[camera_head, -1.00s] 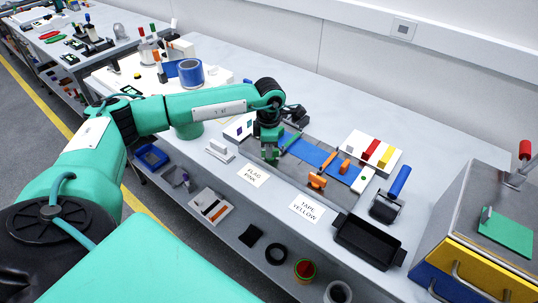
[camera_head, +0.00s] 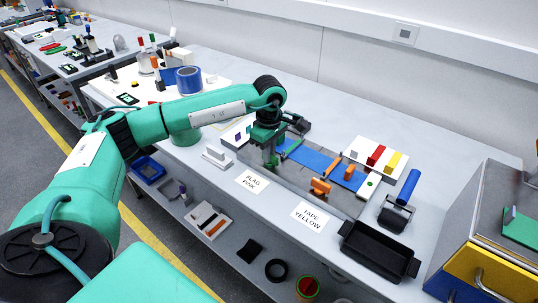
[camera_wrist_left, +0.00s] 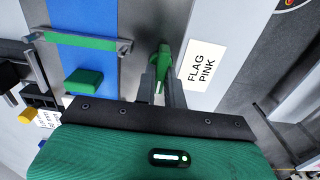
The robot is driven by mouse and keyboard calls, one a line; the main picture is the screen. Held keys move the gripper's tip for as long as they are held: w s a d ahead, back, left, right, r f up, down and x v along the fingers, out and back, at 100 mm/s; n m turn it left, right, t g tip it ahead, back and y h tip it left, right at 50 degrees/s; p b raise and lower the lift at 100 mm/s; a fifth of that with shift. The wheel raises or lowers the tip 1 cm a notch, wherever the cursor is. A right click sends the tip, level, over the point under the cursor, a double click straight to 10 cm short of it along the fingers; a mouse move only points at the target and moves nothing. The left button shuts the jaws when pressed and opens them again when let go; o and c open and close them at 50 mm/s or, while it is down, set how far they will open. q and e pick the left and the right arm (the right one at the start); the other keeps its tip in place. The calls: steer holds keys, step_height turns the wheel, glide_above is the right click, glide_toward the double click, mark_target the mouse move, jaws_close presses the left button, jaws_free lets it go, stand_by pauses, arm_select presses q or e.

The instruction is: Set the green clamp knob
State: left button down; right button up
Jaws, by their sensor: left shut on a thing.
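My left gripper (camera_head: 269,160) is low over the near-left end of the fixture plate, with its arm reaching in from the left. In the left wrist view its two fingers (camera_wrist_left: 161,88) are shut around the green clamp knob (camera_wrist_left: 162,62), which stands up between them. The green clamp bar (camera_wrist_left: 90,42) crosses the blue strip (camera_wrist_left: 82,12) beside the knob. The bar also shows in the head view (camera_head: 292,147), partly behind the gripper. The knob's lower part is hidden by the fingers. My right gripper is out of view.
A "FLAG PINK" card (camera_head: 252,182) lies in front of the plate, and a "TAPE YELLOW" card (camera_head: 309,216) is farther right. An orange clamp (camera_head: 321,187), a black tray (camera_head: 378,248) and a blue-handled roller (camera_head: 401,200) stand to the right. A white block (camera_head: 215,156) is left.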

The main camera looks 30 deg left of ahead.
arm_select(q)
steer(key=shift+r, duration=0.1)
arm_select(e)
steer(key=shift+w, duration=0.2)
arm_select(q)
steer(key=c, duration=1.5)
jaws_free()
steer(key=shift+r, duration=0.5)
step_height(320, 180, up, 13)
steer(key=shift+f+b, duration=0.1)
steer(key=shift+b, duration=0.7)
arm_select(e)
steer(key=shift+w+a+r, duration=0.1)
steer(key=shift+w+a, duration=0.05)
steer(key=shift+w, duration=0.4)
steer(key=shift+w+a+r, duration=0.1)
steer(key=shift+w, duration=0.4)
arm_select(q)
steer(key=shift+f, duration=0.15)
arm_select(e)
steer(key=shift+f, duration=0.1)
